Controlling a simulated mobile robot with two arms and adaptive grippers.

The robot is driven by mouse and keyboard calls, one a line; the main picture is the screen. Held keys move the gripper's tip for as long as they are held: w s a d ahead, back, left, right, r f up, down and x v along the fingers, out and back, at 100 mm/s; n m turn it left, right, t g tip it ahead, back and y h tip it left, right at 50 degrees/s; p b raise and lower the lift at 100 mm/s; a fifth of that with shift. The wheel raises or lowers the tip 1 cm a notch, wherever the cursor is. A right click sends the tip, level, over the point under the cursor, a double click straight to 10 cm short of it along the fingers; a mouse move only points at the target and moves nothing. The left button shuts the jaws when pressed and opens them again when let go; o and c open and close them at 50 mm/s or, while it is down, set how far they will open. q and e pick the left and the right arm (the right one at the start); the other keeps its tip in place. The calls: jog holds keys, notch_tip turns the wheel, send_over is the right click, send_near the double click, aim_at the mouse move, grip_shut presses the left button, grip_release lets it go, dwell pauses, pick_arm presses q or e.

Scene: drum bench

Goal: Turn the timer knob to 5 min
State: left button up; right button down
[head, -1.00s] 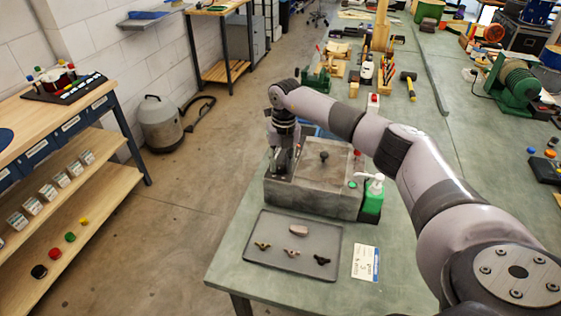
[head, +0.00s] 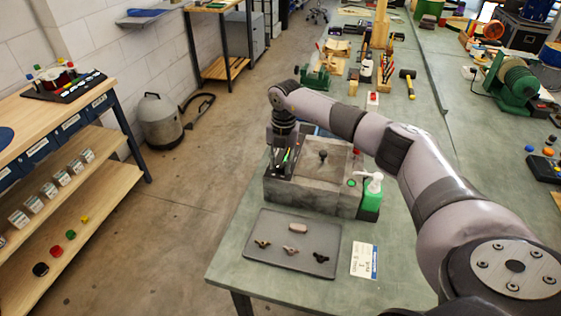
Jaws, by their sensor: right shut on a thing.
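A grey box-shaped machine (head: 310,203) stands on the green bench, with a dark round-topped knob (head: 323,155) standing up on its lid and a small green button (head: 352,183) at its right. My right gripper (head: 281,172) points down at the left part of the machine's top. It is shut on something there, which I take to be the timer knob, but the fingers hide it. I cannot read a dial scale or the knob's setting. My left gripper is not in view.
A dark tray (head: 250,249) with several small parts lies in front of the machine. A white card (head: 364,261) lies to its right; its writing is too small to read surely. A green bottle with a white pump (head: 371,198) stands close to the machine's right side.

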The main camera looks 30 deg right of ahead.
aim_at(283, 164)
jog(key=shift+r, duration=0.1)
jog(key=c, duration=1.3)
grip_release()
notch_tip(283, 164, up, 12)
jog(key=shift+s+d, duration=0.2)
jog(key=shift+d, duration=0.1)
